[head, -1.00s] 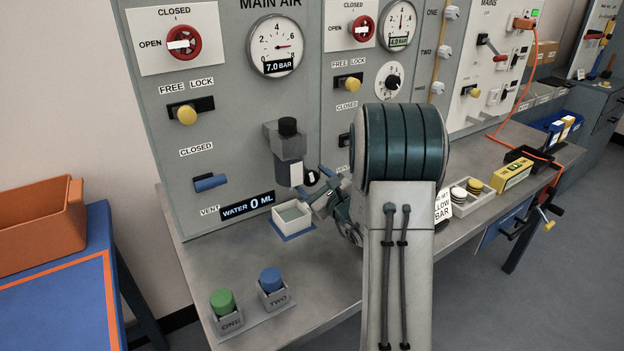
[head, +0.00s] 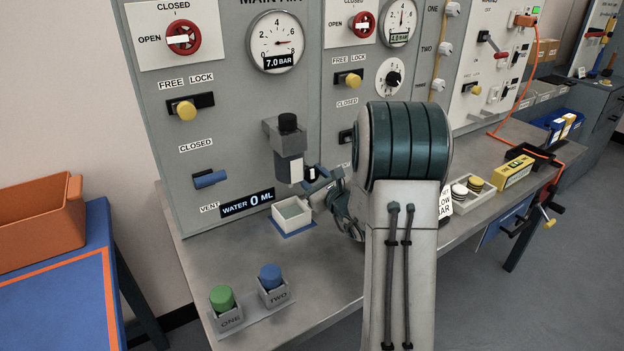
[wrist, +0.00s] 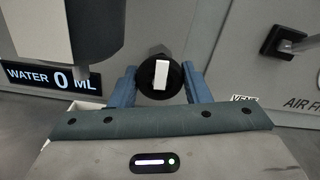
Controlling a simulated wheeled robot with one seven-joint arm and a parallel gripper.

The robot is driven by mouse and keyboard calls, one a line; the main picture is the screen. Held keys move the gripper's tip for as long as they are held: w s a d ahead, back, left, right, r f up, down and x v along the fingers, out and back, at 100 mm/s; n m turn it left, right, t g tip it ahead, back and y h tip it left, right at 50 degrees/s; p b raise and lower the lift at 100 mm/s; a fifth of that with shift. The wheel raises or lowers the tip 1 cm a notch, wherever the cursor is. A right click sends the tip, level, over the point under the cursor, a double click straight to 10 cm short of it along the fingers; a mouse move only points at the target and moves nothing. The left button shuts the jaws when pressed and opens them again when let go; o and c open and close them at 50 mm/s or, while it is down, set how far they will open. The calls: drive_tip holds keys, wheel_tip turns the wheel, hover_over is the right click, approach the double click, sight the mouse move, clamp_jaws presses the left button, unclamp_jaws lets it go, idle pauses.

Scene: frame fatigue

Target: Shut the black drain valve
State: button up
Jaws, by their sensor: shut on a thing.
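The black drain valve is a round black knob (wrist: 161,80) with a white bar across its face. In the wrist view the bar stands close to upright. My gripper (wrist: 161,92) has one blue finger on each side of the knob and is shut on it. In the head view my gripper (head: 318,181) is at the panel, just right of the filter unit (head: 287,142). There its fingers cover much of the knob.
A small white water tray (head: 279,224) sits below the filter, near the display (head: 247,203) reading WATER 0 ML. A green button (head: 222,297) and a blue button (head: 271,277) stand at the bench front. A blue lever (head: 210,179) is on the panel to the left.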

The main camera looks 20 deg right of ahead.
drive_tip(key=shift+m, duration=0.5)
drive_tip(key=o, duration=1)
drive_tip(key=s+d+b, duration=0.1)
drive_tip(key=s+d, duration=0.1)
drive_tip(key=s, duration=1.1)
drive_tip(key=shift+s+d, duration=0.3)
drive_tip(key=shift+d, duration=0.05)
